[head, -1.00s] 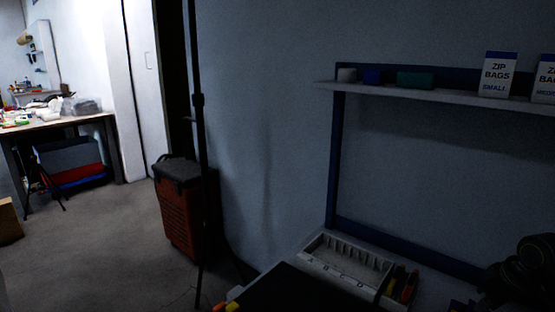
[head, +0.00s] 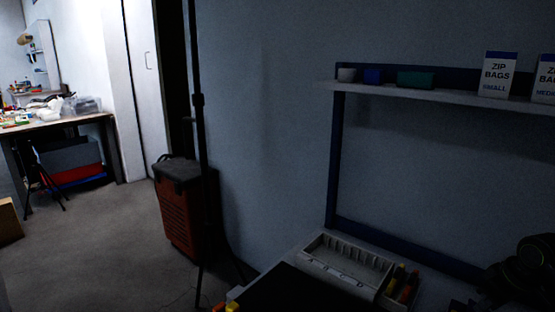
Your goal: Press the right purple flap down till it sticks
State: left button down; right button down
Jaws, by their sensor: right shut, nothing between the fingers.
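No purple flap shows in the head view. My right gripper (head: 522,268) is at the lower right edge, a dark shape by a rounded part with a green ring. It is shut and empty; its fingertips are hard to make out in the dark. My left gripper is not in view. A black surface (head: 275,292) lies on the worktop at the bottom edge, cut off by the frame.
A lettered compartment tray (head: 345,274) and a holder with coloured pens (head: 402,284) stand on the worktop. A shelf (head: 430,94) above bears zip-bag boxes (head: 498,75). A dark pole (head: 199,150) and a red-orange case (head: 185,215) stand at left.

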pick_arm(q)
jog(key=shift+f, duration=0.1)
pick_arm(e)
jog(key=shift+s+f, duration=0.1)
jog(key=shift+f, duration=1.3)
dwell(1.0)
